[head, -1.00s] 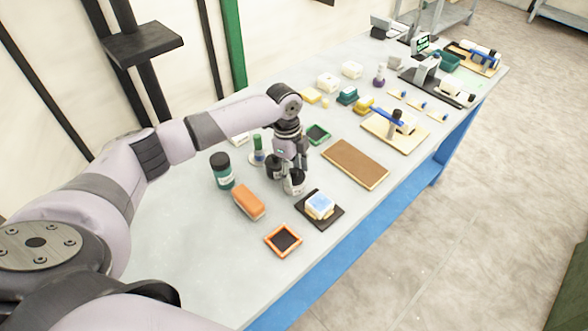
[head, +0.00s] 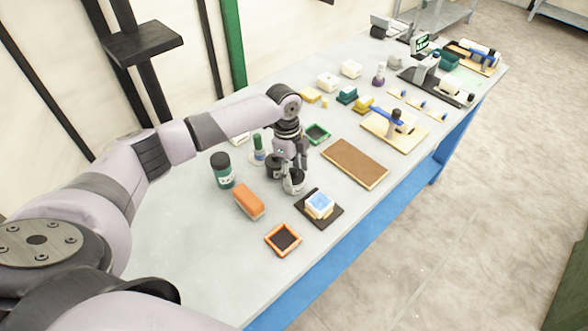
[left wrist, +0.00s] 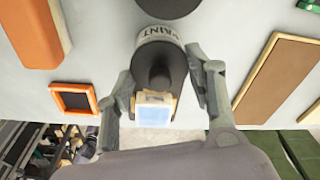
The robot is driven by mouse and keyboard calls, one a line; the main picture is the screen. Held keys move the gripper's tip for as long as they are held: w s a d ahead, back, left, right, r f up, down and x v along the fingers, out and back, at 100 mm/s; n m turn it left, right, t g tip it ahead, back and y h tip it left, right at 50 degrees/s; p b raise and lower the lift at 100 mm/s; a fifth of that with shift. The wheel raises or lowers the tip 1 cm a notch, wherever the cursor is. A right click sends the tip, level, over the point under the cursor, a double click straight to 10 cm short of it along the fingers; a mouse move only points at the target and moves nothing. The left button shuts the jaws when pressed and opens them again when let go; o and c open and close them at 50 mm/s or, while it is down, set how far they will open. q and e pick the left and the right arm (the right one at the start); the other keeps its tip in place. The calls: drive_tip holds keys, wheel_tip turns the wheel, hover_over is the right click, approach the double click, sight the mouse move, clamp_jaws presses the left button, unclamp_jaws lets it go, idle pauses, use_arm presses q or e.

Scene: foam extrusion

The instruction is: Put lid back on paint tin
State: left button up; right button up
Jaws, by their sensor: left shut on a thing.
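A paint tin (head: 293,187) with a pale label stands on the bench in the head view. Its label (left wrist: 157,34) reads PAINT in the left wrist view. The dark round lid (left wrist: 150,60), with a knob, is between my left gripper's fingers (left wrist: 163,84), over the tin's top. My left gripper (head: 292,171) is shut on the lid and partly hides it in the head view. I cannot tell whether the lid is fully seated. My right gripper is in neither view.
A second dark-topped container (head: 273,167) stands close behind the tin. A green-labelled jar (head: 222,171), an orange block (head: 249,202), a blue-topped block on a dark pad (head: 319,206) and a brown board (head: 355,164) surround it. Bare bench lies at the front left.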

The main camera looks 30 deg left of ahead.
use_arm(q)
drive_tip(key=o, duration=1)
drive_tip(key=shift+c, duration=0.2)
drive_tip(key=o, duration=0.5)
drive_tip(key=shift+r+p, duration=3.3)
drive_tip(key=shift+r, duration=0.25)
